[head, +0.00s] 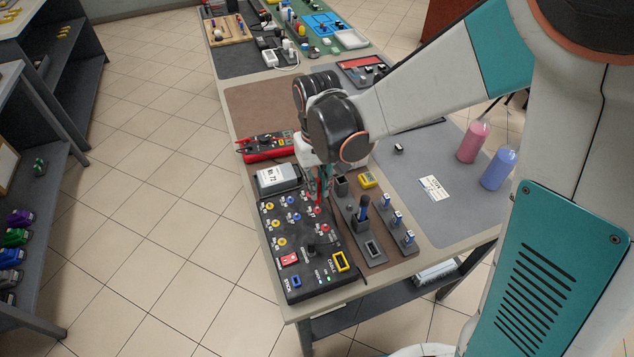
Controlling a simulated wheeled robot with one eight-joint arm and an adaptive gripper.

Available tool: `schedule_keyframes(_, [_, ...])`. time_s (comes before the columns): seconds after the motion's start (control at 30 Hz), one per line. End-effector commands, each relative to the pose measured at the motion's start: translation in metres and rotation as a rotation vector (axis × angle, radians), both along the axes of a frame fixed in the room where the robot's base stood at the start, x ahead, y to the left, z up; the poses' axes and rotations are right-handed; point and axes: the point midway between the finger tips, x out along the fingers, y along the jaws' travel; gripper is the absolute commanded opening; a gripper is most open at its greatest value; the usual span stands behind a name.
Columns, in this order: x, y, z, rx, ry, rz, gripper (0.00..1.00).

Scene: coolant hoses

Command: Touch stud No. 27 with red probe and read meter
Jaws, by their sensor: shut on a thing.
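A black panel (280,258) with rows of yellow, blue and red studs lies at the table's near left corner. Its stud numbers are too small to read, so I cannot tell which is No. 27. My gripper (321,186) points down over the panel's far right part, shut on a thin, partly red thing that looks like the red probe (319,190). The fingers hide most of it, and I cannot tell whether its tip touches a stud. A grey box with a white display, perhaps the meter (272,175), stands behind the panel; its reading is not clear.
A red and black tool (265,146) lies behind the grey box. A grey rack (374,251) with a blue-handled piece stands right of the panel. Pink (473,142) and blue (498,168) bottles stand at the right edge. The grey mat (415,215) has clear room.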

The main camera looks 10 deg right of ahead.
Motion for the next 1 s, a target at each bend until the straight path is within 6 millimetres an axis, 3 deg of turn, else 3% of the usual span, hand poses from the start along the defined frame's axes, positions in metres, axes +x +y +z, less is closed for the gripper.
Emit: schedule_keyframes(1.0, [0.0000,0.0000,-0.0048,0.000,0.000,0.000,0.00])
